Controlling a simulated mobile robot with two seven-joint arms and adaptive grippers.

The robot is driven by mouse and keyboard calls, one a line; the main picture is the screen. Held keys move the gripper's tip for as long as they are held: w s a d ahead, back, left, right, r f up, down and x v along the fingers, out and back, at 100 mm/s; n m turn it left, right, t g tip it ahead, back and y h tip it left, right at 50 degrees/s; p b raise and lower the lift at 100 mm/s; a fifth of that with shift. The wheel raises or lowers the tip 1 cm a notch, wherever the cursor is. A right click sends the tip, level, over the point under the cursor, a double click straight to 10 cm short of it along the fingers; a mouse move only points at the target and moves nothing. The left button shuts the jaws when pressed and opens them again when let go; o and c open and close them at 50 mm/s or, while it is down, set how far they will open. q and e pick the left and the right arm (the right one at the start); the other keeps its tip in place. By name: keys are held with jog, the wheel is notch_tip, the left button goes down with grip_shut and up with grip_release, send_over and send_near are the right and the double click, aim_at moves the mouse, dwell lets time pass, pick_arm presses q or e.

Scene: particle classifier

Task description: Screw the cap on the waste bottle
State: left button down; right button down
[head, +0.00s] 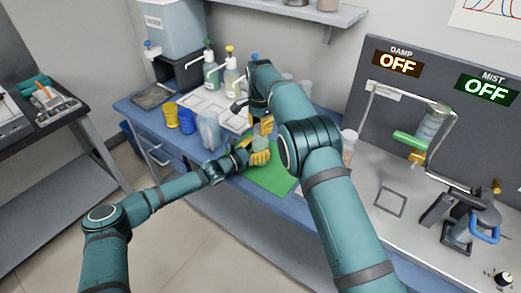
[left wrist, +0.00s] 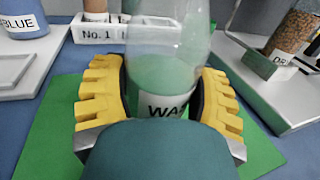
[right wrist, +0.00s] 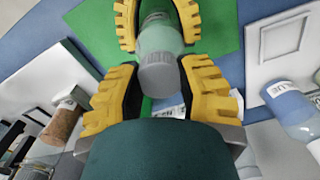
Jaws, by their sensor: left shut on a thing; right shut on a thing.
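The waste bottle (left wrist: 165,60) is clear, with a white label reading "WA". It stands upright over the green mat between the yellow fingers of my left gripper (left wrist: 160,98), which is shut on its body. In the head view the bottle (head: 261,143) shows between both grippers, my left one (head: 257,155) low. My right gripper (head: 264,123) is above, pointing down. In the right wrist view the grey cap (right wrist: 159,74) is at the bottle's top, between the fingertips of my right gripper (right wrist: 160,90), which is shut on it. The threads are hidden.
The green mat (head: 272,178) lies under the bottle. Yellow (head: 171,114) and blue (head: 187,120) cups stand to the left. Pump bottles (head: 211,72) stand behind. A blue-labelled bottle (right wrist: 290,106) and a rack marked "No. 1" (left wrist: 95,33) are nearby. A device (head: 430,130) occupies the right.

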jog(key=m, duration=0.5)
jog(key=shift+m, duration=0.4)
jog(key=m, duration=0.4)
jog(key=shift+m, duration=0.4)
jog(key=c, duration=0.6)
grip_release()
jog(key=shift+o, duration=0.2)
jog(key=shift+r, duration=0.1)
notch_tip(320, 180, up, 7)
jog(key=shift+r, duration=0.15)
